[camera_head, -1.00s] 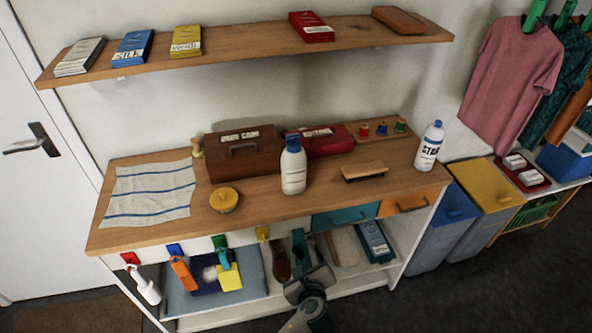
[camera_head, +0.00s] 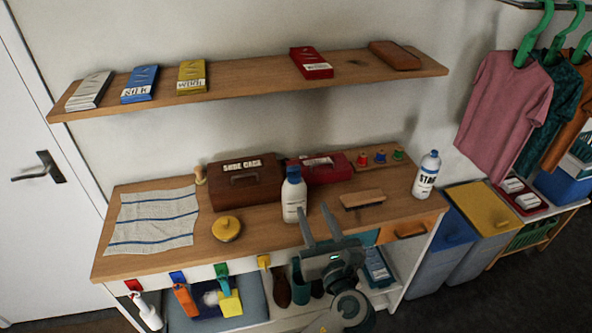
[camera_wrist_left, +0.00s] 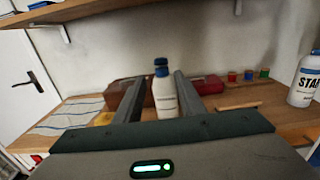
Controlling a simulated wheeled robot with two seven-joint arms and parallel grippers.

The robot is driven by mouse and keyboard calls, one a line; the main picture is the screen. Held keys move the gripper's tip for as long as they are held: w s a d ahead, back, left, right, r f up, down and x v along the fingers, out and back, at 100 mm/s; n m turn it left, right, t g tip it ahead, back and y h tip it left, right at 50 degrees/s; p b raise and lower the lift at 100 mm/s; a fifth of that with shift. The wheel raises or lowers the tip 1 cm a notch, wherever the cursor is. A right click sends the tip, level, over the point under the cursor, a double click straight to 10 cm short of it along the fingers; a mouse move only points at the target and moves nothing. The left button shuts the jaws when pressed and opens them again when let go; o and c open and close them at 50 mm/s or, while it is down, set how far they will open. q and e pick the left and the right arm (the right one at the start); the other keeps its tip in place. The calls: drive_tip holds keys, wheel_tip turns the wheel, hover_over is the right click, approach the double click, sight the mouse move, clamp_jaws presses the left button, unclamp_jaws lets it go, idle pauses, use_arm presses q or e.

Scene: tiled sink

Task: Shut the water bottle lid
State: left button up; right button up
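The water bottle (camera_head: 294,202) is white with a blue lid (camera_head: 293,172) and stands upright on the wooden bench top near its middle. In the left wrist view the bottle (camera_wrist_left: 165,98) shows between my fingers, further off. Its blue top there shows an upper piece (camera_wrist_left: 161,62) above a blue band; I cannot tell how far the lid stands open. My left gripper (camera_head: 312,208) is open and empty, in front of the bench and just right of the bottle in the head view, apart from it. My right gripper is not in view.
Behind the bottle are a brown box (camera_head: 245,184) and a red box (camera_head: 322,170). A brush (camera_head: 362,199) lies to the right, a round yellow tin (camera_head: 226,229) to the left. A labelled white bottle (camera_head: 426,176) stands at the right end. A shelf (camera_head: 250,77) hangs above.

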sight(296, 169)
use_arm(q)
drive_tip(key=b+x, duration=0.2)
drive_tip(key=x, duration=0.3)
drive_tip(key=b+x, duration=0.3)
drive_tip(key=x, duration=0.2)
drive_tip(key=b+x, duration=0.3)
drive_tip(key=x, duration=0.2)
drive_tip(key=shift+w+a+f, duration=0.1)
drive_tip(key=shift+f, duration=0.15)
drive_tip(key=shift+b+x, duration=0.45)
drive_tip(key=shift+x, duration=0.4)
drive_tip(key=shift+r, duration=0.2)
